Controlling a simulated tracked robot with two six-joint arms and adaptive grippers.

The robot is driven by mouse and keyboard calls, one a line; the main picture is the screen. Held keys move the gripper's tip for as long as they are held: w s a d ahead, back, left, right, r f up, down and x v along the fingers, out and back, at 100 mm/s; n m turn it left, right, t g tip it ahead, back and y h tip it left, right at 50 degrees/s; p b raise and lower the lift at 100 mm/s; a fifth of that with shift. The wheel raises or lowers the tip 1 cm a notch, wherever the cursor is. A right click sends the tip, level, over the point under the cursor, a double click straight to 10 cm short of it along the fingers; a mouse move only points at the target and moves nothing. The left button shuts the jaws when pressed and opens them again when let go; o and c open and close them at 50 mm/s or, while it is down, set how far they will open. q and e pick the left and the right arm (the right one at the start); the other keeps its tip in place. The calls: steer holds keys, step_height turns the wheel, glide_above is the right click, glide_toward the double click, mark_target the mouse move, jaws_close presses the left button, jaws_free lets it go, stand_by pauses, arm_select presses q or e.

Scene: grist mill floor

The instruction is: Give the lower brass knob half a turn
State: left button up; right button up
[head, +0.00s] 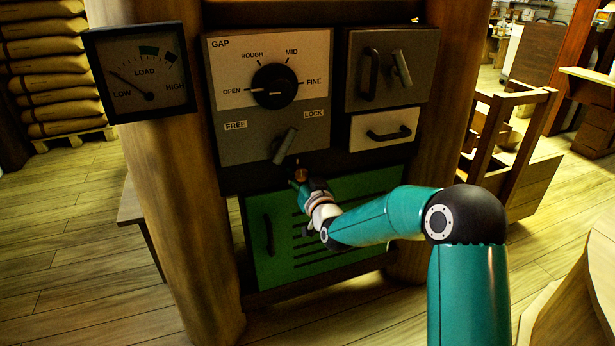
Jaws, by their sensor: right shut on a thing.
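A small brass knob (301,174) shows at the lower edge of the grey control panel, just below a grey lever. Most of it is hidden by my right gripper (300,180), which is shut on it from the front and below. The fingers are small and dark in this view, so the knob's turn angle cannot be read. No other brass knob can be made out. My left gripper is not in view.
The grey lever (285,145) between FREE and LOCK sits close above my right gripper. A black GAP dial (273,86) is higher up. A green slotted door (275,250) lies below, a drawer (386,130) to the right. A load gauge (142,72) hangs left.

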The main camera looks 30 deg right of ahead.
steer(key=shift+d, duration=0.1)
jaws_close()
steer(key=shift+f+m+b, duration=0.1)
steer(key=shift+m+b, duration=0.9)
steer(key=shift+m, duration=0.3)
steer(key=shift+m+b, duration=0.5)
steer(key=shift+b, duration=0.1)
steer(key=shift+m+b, duration=0.45)
steer(key=shift+m, duration=0.25)
